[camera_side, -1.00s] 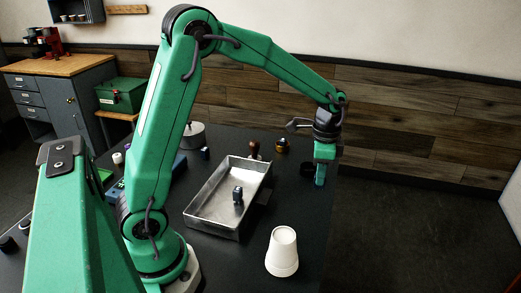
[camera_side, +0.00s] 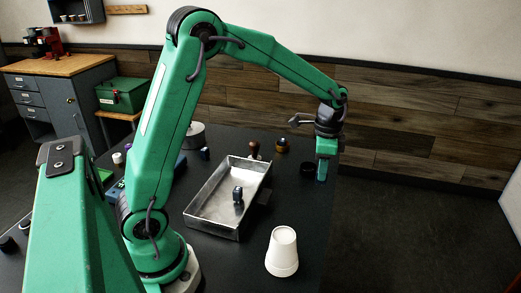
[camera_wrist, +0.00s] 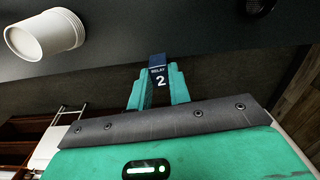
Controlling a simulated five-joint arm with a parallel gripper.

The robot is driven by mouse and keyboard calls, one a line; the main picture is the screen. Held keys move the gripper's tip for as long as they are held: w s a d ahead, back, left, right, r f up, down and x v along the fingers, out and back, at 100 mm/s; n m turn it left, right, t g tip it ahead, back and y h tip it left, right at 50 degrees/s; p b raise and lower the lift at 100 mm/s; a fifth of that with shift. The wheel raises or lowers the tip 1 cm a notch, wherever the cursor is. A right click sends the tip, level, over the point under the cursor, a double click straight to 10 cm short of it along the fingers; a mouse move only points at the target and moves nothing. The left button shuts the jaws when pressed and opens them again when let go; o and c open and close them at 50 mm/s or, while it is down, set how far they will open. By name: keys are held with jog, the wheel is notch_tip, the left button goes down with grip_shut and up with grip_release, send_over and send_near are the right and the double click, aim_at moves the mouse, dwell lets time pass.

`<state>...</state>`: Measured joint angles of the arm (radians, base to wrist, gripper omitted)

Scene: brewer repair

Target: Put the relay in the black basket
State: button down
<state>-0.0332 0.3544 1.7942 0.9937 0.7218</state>
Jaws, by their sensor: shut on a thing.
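My gripper (camera_side: 322,172) is shut on the relay (camera_wrist: 157,65), a dark blue block marked "RELAY 2" in the wrist view. The fingers (camera_wrist: 158,88) also show there, one on each side of it. In the side view the relay is mostly hidden by the fingers, which hang above the table's right edge. A small round black container, which looks like the black basket (camera_side: 306,169), stands just left of the fingers. In the wrist view a dark round shape (camera_wrist: 259,5), probably the same basket, is cut off at the top right. The relay appears apart from it.
A metal tray (camera_side: 192,213) holds a dark blue block (camera_side: 238,195). A stack of white cups (camera_side: 282,252) stands at the front right. A brown-handled tool (camera_side: 254,150) and a dark amber-topped item (camera_side: 282,146) stand behind the basket.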

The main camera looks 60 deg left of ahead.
jog(key=w+a, duration=0.4)
jog(key=a, duration=0.4)
jog(key=w+a+m, duration=0.1)
jog(key=w+a, duration=0.4)
jog(key=a, duration=0.4)
jog(key=shift+r, duration=0.3)
jog(key=shift+f, duration=0.1)
jog(key=shift+f, duration=5.35)
jog(key=c, duration=1.2)
grip_release()
jog(key=shift+c, duration=0.2)
